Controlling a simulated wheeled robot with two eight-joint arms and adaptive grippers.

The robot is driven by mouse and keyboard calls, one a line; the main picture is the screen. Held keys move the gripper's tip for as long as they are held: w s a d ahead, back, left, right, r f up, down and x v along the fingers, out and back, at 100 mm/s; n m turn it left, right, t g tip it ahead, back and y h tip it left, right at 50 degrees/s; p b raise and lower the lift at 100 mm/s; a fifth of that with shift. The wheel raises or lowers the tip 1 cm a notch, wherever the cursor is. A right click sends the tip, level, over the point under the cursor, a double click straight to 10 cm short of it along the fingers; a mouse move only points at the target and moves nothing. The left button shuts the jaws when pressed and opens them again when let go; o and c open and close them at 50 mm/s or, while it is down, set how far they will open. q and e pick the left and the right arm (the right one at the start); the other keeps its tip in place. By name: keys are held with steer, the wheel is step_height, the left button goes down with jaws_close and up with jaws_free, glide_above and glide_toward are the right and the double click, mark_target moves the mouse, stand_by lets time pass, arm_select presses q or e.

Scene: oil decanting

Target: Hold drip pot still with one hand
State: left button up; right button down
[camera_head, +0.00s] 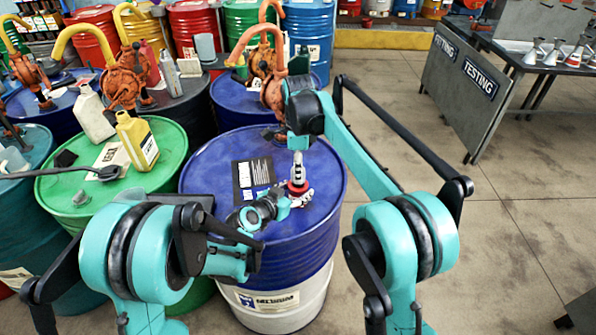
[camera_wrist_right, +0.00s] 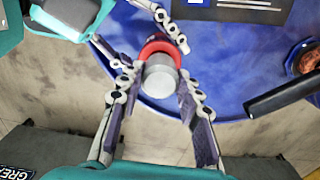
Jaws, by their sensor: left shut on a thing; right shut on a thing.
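The drip pot, a small can with a red lower part and a grey top (camera_head: 298,187), stands on the blue drum (camera_head: 215,205). It also shows in the right wrist view (camera_wrist_right: 161,80). My left gripper (camera_head: 288,199) comes in low from the left and is shut on the pot around its red part. Its jointed fingers show in the right wrist view (camera_wrist_right: 150,38). My right gripper (camera_head: 298,158) reaches down from above and is shut on the pot's grey upper part, with a finger on each side. The fingers partly hide the pot in the head view.
A black label sheet (camera_head: 252,180) lies on the drum left of the pot. An orange hand pump (camera_head: 272,95) stands behind. A green drum (camera_head: 165,180) with a yellow jug (camera_head: 138,142) is at left. Open floor lies right, before the testing board (camera_head: 480,78).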

steer(key=shift+r, duration=0.4)
steer(key=shift+r, duration=2)
arm_select(q)
steer(key=o, duration=1.8)
steer(key=shift+c, duration=0.2)
steer(key=v, duration=1.2)
steer(key=shift+f, duration=0.1)
